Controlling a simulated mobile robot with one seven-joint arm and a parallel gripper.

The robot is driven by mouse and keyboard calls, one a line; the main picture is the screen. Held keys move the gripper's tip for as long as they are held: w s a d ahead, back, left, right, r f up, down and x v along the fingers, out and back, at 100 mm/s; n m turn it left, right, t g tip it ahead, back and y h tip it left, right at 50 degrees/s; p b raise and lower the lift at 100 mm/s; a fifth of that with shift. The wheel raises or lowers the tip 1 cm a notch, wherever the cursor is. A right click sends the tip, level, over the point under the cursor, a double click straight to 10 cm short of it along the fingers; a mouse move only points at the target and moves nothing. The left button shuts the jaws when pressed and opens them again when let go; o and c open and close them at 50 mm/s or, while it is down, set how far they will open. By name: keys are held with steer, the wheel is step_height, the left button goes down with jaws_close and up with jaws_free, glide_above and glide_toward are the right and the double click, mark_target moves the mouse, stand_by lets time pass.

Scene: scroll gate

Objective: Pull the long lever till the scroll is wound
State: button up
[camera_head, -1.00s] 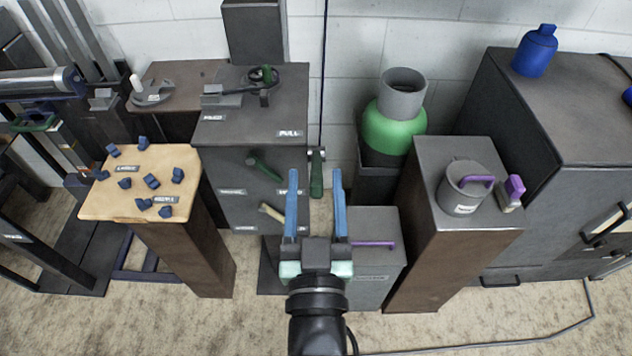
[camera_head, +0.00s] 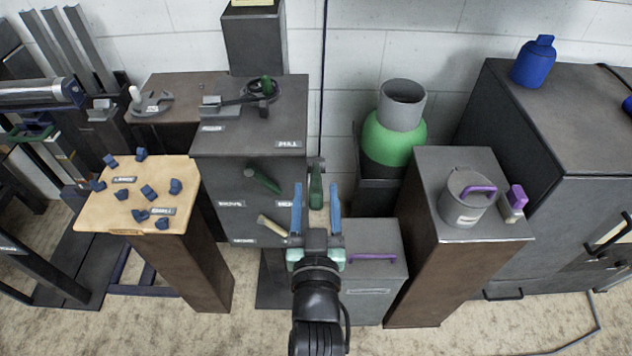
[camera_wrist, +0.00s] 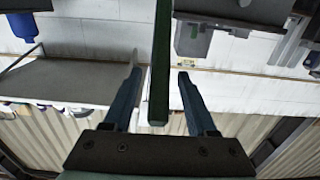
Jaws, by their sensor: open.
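A long green lever handle (camera_head: 316,188) hangs upright at the right side of the dark cabinet (camera_head: 250,130). My gripper (camera_head: 316,200) is open, its two blue fingers pointing at the handle, one on each side. In the wrist view the green bar (camera_wrist: 161,70) runs between the open fingers, with a gap on both sides. A shorter green handle (camera_head: 262,180) and a cream handle (camera_head: 271,224) sit on the cabinet front, to the left. I cannot make out which part is the scroll.
A wooden-topped stand (camera_head: 110,210) with several blue pieces is at left. A low grey box (camera_head: 372,270) with a purple handle is just right of my gripper. A brown pedestal (camera_head: 425,270) carries a grey mug (camera_head: 463,207). A green-and-grey cylinder (camera_head: 393,135) stands behind.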

mark_target(316, 178)
steer(key=shift+w, duration=1.3)
jaws_close()
stand_by(0.5)
